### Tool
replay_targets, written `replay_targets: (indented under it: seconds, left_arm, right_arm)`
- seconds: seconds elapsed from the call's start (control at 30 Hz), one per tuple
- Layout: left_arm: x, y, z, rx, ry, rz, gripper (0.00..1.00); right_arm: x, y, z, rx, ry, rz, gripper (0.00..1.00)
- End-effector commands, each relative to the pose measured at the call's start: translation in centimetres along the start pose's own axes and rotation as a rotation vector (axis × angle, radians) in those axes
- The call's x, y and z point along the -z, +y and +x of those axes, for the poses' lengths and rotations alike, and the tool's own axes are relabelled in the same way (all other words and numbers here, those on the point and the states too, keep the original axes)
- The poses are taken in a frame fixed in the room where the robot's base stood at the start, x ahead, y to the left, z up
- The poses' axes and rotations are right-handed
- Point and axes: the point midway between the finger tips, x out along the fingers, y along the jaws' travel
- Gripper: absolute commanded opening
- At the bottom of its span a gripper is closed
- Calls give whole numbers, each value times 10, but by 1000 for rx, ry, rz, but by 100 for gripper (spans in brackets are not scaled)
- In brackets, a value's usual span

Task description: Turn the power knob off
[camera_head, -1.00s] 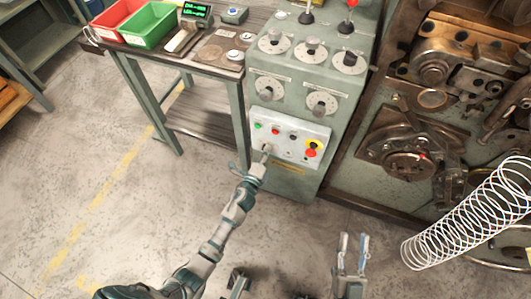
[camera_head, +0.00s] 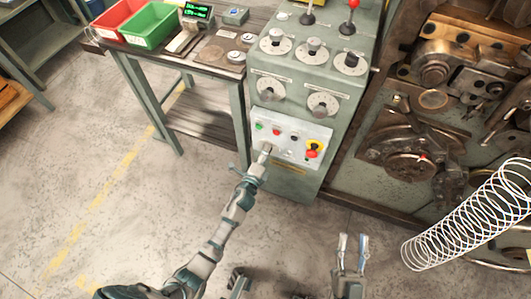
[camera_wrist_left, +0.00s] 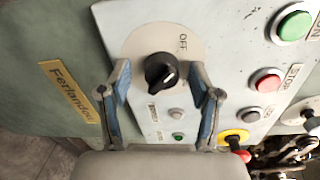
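The black power knob (camera_wrist_left: 160,72) sits on a round pale plate with the label OFF (camera_wrist_left: 183,42) at its upper right in the left wrist view. My left gripper (camera_wrist_left: 161,78) is open, with one blue-padded finger on each side of the knob; I see gaps between fingers and knob. In the head view my left gripper (camera_head: 265,154) is at the lower left of the white control panel (camera_head: 290,158) and hides the knob. My right gripper (camera_head: 353,238) is open and empty, low in the picture.
The panel also carries a green button (camera_wrist_left: 295,26), a red STOP button (camera_wrist_left: 265,80) and a yellow-ringed red emergency button (camera_head: 313,150). A wire coil (camera_head: 465,218) is at the right. A table (camera_head: 160,60) stands left of the cabinet. The floor at left is clear.

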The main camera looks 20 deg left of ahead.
Motion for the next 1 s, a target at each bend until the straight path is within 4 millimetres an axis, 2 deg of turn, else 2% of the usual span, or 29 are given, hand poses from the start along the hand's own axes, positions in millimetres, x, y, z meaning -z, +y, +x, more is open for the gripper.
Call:
replay_targets:
  seconds: [0.17,0.27,0.6,0.7,0.83,1.0]
  left_arm:
    - [1,0,-2,0,2,0,63]
    - [1,1,-12,0,2,1,63]
    - [0,3,-85,-3,2,-1,63]
    - [0,2,-102,-2,2,-1,63]
    - [-1,3,-115,-2,1,-1,63]
    - [-1,2,-119,-1,0,-1,63]
  right_arm:
    - [4,-1,0,4,10,0,40]
    - [3,-1,0,3,9,0,40]
    - [2,-1,0,1,6,0,40]
    - [2,-1,0,1,6,0,40]
    - [2,-1,0,1,5,0,40]
    - [2,0,0,1,5,0,40]
